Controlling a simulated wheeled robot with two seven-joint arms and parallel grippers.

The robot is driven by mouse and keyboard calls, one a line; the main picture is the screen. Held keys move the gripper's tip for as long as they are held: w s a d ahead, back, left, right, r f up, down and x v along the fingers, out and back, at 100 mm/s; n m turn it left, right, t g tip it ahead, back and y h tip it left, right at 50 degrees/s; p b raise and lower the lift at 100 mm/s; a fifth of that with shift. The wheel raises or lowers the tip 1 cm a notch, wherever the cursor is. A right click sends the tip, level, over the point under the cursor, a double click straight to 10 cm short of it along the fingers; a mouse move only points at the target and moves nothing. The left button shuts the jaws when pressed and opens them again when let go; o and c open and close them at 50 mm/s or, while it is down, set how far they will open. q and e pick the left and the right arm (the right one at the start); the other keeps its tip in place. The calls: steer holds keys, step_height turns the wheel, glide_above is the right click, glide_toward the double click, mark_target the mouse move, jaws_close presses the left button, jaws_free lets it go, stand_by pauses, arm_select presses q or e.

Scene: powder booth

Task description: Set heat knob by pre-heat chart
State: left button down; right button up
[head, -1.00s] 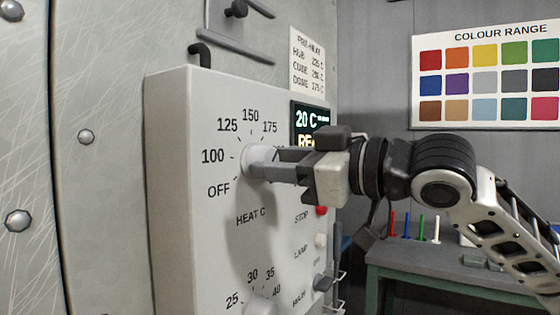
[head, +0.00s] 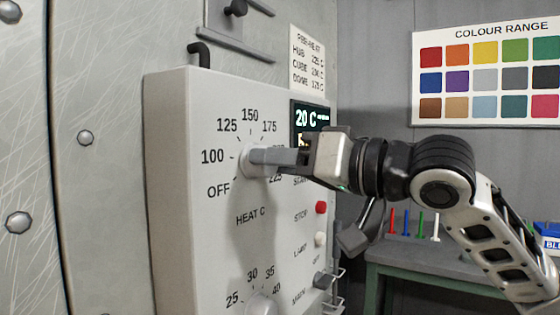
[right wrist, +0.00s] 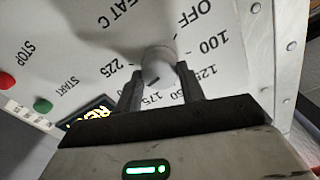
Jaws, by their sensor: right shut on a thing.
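The white heat knob (head: 246,161) is on the grey control panel in the head view, ringed by marks from OFF through 100, 125, 150 and 175 to 225. My right gripper (head: 262,158) is shut on the knob, coming from the right. In the right wrist view the knob (right wrist: 157,62) sits between the two fingers; a short dark mark shows on it, but its exact setting is unclear. The pre-heat chart (head: 307,62) lists HUB, CUBE and DOME with temperatures; the small figures are hard to read. My left gripper is not in view.
The display (head: 311,117) reads 20 C, its lower line partly hidden by my gripper. A red stop button (head: 321,207) and a second knob (head: 262,304) are on the panel. A bench (head: 440,268) with coloured rods stands at right. A colour chart (head: 487,75) hangs behind.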

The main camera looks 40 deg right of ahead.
steer(key=shift+f, duration=0.1)
stand_by(0.3)
steer(key=o, duration=1)
arm_select(q)
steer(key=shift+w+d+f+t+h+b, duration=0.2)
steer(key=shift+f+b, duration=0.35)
steer(key=shift+b, duration=0.85)
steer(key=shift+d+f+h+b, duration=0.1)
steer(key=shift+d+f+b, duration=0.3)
steer(key=shift+b, duration=1)
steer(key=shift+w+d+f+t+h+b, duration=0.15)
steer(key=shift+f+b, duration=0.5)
steer(key=shift+b, duration=0.75)
arm_select(e)
steer(key=shift+v, duration=8)
steer(key=shift+w, duration=0.1)
